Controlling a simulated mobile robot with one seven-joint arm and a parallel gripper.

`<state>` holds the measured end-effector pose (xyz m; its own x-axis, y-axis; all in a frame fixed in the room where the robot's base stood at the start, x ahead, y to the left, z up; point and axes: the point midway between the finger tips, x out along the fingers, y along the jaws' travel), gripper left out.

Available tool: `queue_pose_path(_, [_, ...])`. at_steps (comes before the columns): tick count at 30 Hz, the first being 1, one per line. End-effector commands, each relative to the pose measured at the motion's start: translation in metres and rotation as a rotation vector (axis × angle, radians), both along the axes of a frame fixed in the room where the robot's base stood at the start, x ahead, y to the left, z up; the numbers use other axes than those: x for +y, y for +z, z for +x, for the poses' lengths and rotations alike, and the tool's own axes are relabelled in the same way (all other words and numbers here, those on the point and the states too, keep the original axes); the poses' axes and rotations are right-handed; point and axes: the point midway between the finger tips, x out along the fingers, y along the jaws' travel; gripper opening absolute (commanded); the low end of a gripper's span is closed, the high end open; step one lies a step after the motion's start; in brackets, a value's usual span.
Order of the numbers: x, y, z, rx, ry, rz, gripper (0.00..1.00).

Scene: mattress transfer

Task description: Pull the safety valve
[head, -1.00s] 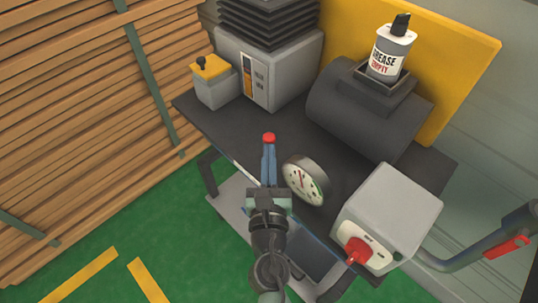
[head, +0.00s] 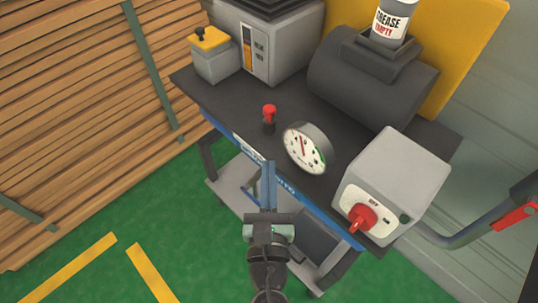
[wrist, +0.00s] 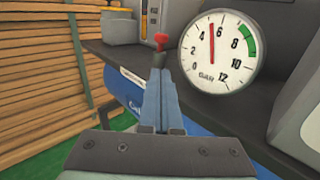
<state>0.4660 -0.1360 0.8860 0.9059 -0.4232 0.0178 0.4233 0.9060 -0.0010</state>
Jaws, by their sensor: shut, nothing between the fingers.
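The safety valve (head: 269,117) is a small red-topped knob on a dark stem, standing upright on the dark cart top left of the round gauge. It also shows in the wrist view (wrist: 160,42), just beyond my fingertips. My gripper (head: 268,165) is in front of the cart's front edge, below the valve in the head view. Its blue fingers are together with nothing between them; they show in the wrist view (wrist: 159,75) too. In the wrist view the fingertips overlap the lower stem; a gap shows in the head view.
The pressure gauge (head: 307,149) is close right of the valve, its needle between 4 and 6. A switch box (head: 398,180) with a red knob (head: 361,218) stands at the right. A dark cylinder (head: 370,85) lies behind. Green floor (head: 110,215) is free at left.

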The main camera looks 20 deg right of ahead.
Motion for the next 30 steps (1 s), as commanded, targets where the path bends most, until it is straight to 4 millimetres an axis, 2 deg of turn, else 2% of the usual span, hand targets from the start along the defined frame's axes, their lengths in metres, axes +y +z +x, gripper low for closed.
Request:
queue_pose_path(3, [0.008, -0.003, -0.015, 0.002, 0.001, 0.001, 0.0])
queue_pose_path(9, [0.013, -0.001, -0.027, 0.0, 0.0, 0.001, 0.0])
queue_pose_path(28, [0.013, 0.0, -0.029, 0.0, 0.0, 0.001, 0.0])
queue_pose_path(30, [0.013, 0.007, -0.024, -0.03, -0.001, 0.034, 0.0])
